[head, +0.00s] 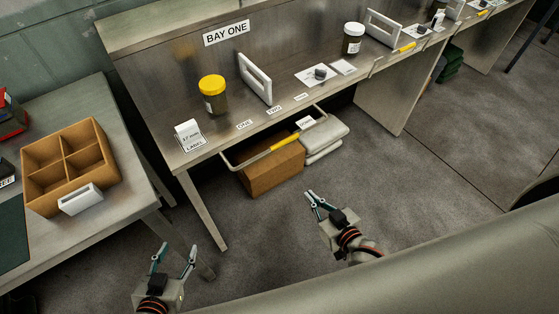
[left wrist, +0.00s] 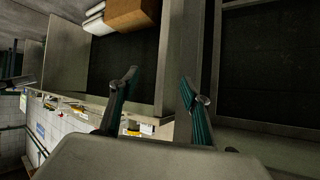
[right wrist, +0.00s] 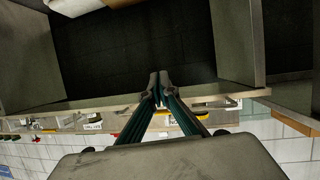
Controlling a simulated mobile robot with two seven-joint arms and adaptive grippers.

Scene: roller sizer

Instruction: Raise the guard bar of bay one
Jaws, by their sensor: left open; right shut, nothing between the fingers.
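The guard bar (head: 271,145) of bay one is a thin metal U-shaped bar with a yellow grip. It sits low, out in front of the bench's front edge, below the ONE and TWO labels. The BAY ONE sign (head: 226,32) is on the back panel above. My left gripper (head: 178,248) is open and empty, in front of the bench and below left of the bar; its spread fingers show in the left wrist view (left wrist: 160,80). My right gripper (head: 311,197) is shut and empty, below right of the bar and apart from it; its fingertips meet in the right wrist view (right wrist: 160,82).
On the bay stand a yellow-lidded jar (head: 213,95), a white upright frame (head: 255,78) and a label roll (head: 189,134). A cardboard box (head: 272,172) and folded white bags (head: 325,137) are under the bench. A side table (head: 98,110) with a divided tray (head: 70,163) stands left.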

